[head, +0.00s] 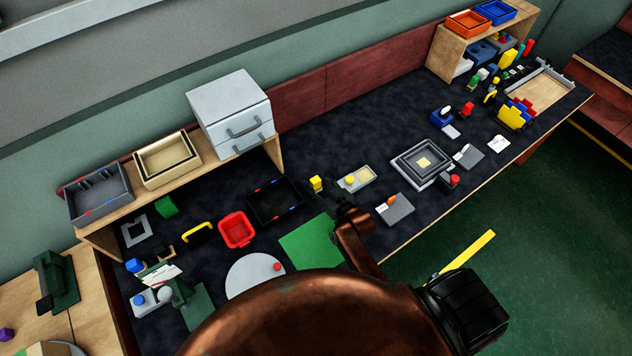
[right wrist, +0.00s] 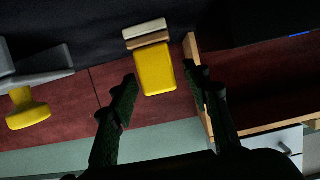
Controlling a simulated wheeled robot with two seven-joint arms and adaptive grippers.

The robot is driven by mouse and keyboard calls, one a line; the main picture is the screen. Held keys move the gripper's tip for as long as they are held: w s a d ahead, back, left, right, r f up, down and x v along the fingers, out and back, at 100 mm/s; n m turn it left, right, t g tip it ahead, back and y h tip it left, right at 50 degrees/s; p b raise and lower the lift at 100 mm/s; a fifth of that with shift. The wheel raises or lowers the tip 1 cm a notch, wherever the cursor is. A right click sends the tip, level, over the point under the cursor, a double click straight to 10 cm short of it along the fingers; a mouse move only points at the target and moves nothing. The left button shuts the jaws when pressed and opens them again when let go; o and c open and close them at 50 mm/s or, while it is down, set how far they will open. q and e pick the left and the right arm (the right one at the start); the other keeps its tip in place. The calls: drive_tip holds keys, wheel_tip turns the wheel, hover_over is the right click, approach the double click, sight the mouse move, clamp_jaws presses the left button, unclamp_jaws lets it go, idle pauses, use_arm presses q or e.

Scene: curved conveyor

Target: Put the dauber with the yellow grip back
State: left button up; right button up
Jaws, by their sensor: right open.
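The dauber with the yellow grip (head: 316,184) stands on the dark worktop, left of a pale grey tray. In the right wrist view, which looks upside down, its yellow grip (right wrist: 154,72) shows with a wooden band and a white pad against the worktop. My right gripper (head: 340,198) is open, close to the dauber. In its wrist view the fingertips (right wrist: 160,82) are spread on either side of the grip, with gaps at both sides. The grey tray (head: 366,173) carries a yellow knob (head: 350,179), also visible in the wrist view (right wrist: 28,110). My left gripper is not in view.
A black tray (head: 262,212) and a red bin (head: 236,230) stand to the left. A green mat (head: 305,240) lies in front. A white drawer unit (head: 228,105) stands on a wooden shelf behind. My copper-coloured arm hides the front middle. Dark worktop is clear behind the grey tray.

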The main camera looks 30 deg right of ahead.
drive_tip(key=shift+r, duration=0.15)
drive_tip(key=v, duration=1.2)
drive_tip(key=shift+p, duration=0.45)
drive_tip(key=shift+c, duration=0.6)
